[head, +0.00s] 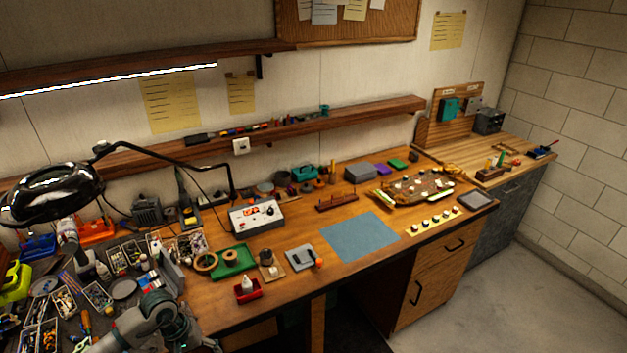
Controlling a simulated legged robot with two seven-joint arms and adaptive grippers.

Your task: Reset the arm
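A grey jointed arm of mine (135,325) reaches in at the lower left, over the bench's front edge. I take it for my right arm. Its dark end (186,333) is just left of the red tray; I cannot make out fingers or whether they are open. I see nothing held in it. A pale grey jointed piece (72,240) stands under the black lamp at the left; I cannot tell whether it is my other arm. No fingers show on it.
The wooden bench (285,318) holds a red tray (248,292), a green tray (233,262), a white control box (256,215) and a bare blue mat (360,236). A black lamp (50,193) overhangs the cluttered left end. Grey floor (490,290) is clear at right.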

